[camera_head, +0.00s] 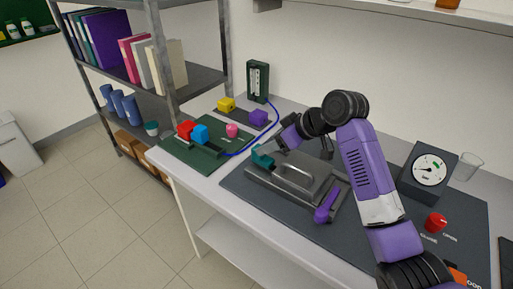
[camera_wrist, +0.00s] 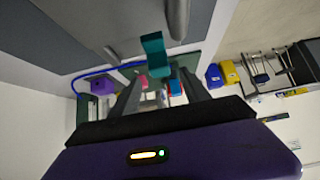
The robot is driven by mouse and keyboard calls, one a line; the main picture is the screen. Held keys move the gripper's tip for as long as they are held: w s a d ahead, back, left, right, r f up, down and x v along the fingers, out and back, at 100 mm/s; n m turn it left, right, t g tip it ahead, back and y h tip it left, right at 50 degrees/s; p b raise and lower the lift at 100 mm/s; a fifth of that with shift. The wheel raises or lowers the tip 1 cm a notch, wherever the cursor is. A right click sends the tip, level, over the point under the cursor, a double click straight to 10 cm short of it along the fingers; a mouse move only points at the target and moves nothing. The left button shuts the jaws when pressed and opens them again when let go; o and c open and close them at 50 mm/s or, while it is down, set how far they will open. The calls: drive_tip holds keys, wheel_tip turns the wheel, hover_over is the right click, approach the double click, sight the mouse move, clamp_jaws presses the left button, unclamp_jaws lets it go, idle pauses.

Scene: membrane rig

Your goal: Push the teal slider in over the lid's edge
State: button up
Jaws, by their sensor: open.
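The teal slider (camera_head: 262,158) stands at the far left end of the grey rig, beside the lid (camera_head: 285,185) with its arched handle (camera_head: 298,174). In the wrist view the teal slider (camera_wrist: 154,48) shows just ahead of my fingertips, with the lid's handle (camera_wrist: 178,15) above it. My gripper (camera_head: 283,147) is close to the slider on its right in the head view. In the wrist view my gripper (camera_wrist: 160,82) has its two fingers apart, with no object clearly held. Whether a finger touches the slider I cannot tell.
A purple lever (camera_head: 326,206) sits at the rig's front right. A blue tube (camera_head: 250,147) runs past the slider to a dark green gauge (camera_head: 258,81). A dial box (camera_head: 427,172) and red knob (camera_head: 435,222) are right.

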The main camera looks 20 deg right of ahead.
sight(263, 156)
drive_tip(key=x, duration=0.6)
drive_tip(key=shift+p, duration=0.3)
clamp_jaws()
idle(1.1)
